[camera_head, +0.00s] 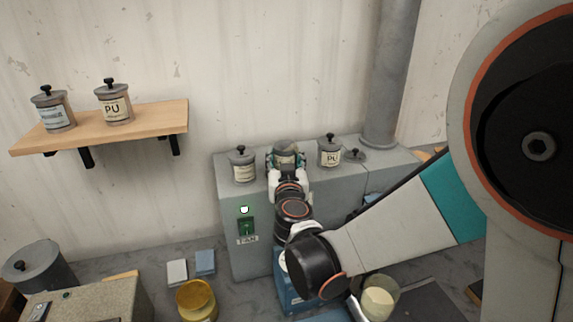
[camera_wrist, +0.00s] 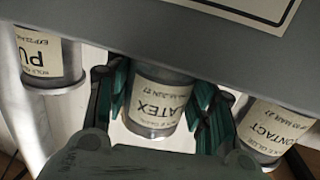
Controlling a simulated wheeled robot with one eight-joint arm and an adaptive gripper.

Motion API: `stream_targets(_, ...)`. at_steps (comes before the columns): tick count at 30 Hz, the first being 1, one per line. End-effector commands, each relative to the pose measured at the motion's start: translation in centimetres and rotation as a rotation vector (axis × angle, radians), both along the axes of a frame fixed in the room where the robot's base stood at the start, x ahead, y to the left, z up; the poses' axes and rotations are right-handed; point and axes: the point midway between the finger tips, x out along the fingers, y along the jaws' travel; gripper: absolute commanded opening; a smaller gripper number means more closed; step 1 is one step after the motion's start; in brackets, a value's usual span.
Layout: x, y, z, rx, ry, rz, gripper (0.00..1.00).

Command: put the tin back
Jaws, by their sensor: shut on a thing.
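A grey tin labelled LATEX is held between the green fingers of my gripper (camera_wrist: 163,92). In the wrist view the held LATEX tin (camera_wrist: 158,105) shows upside down in the picture. In the head view my gripper (camera_head: 286,160) is at the top of the grey fan cabinet (camera_head: 245,205), shut around the tin (camera_head: 285,146). No knob shows on that tin's top. I cannot tell whether it touches the cabinet top. A loose lid with a knob (camera_head: 355,155) lies on the cabinet to the right.
A CONTACT tin (camera_head: 242,166) stands left of my gripper and a PU tin (camera_head: 330,151) right of it, both close. Two lidded tins (camera_head: 54,112) (camera_head: 115,105) stand on a wooden wall shelf (camera_head: 160,115). A yellow jar (camera_head: 196,302) stands below. A grey pipe (camera_head: 390,75) rises behind.

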Motion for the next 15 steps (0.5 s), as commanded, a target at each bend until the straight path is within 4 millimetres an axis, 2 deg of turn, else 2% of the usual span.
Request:
stream_targets(2,-0.24,0.11,-0.94,0.000,0.000,0.000,0.12)
stream_targets(13,-0.26,0.09,-1.11,0.000,0.000,-0.001,0.12)
stream_targets(14,-0.26,0.08,-1.14,0.000,0.000,-0.001,0.52)
stream_targets(15,-0.26,0.08,-1.07,0.000,0.000,-0.001,0.61)
